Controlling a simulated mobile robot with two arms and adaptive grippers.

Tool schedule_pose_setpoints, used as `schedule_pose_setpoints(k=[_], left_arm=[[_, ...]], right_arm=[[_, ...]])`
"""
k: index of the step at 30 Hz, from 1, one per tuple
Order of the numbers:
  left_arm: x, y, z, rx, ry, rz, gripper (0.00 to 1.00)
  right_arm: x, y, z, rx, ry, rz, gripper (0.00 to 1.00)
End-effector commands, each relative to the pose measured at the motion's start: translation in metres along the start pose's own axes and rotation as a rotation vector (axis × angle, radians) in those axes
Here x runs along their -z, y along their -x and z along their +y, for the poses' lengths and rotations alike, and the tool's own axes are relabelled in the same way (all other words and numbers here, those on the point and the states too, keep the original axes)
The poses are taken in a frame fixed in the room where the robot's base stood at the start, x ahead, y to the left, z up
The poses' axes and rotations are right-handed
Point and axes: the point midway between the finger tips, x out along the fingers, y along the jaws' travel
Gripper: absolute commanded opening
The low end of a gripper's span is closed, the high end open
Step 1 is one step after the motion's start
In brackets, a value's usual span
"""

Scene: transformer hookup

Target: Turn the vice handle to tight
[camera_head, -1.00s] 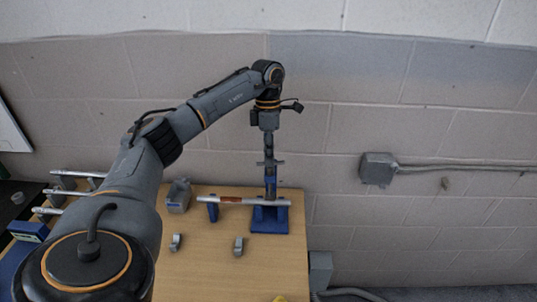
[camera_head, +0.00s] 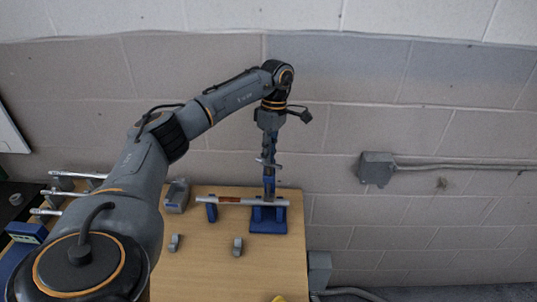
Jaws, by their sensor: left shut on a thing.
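The blue vice (camera_head: 268,222) stands at the far right corner of the wooden table. A silver rod with a reddish band (camera_head: 228,200) lies level across it and a small blue support (camera_head: 211,211) to its left. My left gripper (camera_head: 268,185) points straight down over the vice, shut on the vice handle. The handle is mostly hidden by the fingers, so its angle cannot be told. My right gripper does not show.
Two small grey clamps (camera_head: 238,246) stand on the table (camera_head: 205,275), and a grey open box (camera_head: 177,196) is behind them. Several silver rods (camera_head: 75,193) lie at the left. A grey wall box (camera_head: 376,169) with conduit is to the right.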

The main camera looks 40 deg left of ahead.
Motion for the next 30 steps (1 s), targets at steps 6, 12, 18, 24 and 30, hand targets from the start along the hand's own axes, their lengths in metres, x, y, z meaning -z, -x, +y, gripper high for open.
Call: schedule_pose_setpoints(k=[6,12,18,24,30], left_arm=[[0.000,0.001,0.001,-0.004,-0.005,0.000,0.00],[0.000,0.001,0.001,-0.004,-0.004,0.000,0.14],[0.000,0.001,0.000,-0.002,-0.004,0.000,0.35],[0.000,0.001,0.000,-0.002,-0.004,0.000,0.35],[-0.001,0.020,0.001,-0.005,-0.004,-0.001,0.35]], right_arm=[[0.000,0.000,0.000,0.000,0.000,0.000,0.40],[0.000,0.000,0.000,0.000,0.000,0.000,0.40],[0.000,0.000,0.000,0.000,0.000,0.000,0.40],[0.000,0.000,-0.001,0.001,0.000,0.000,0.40],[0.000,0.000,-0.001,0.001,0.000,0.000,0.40]])
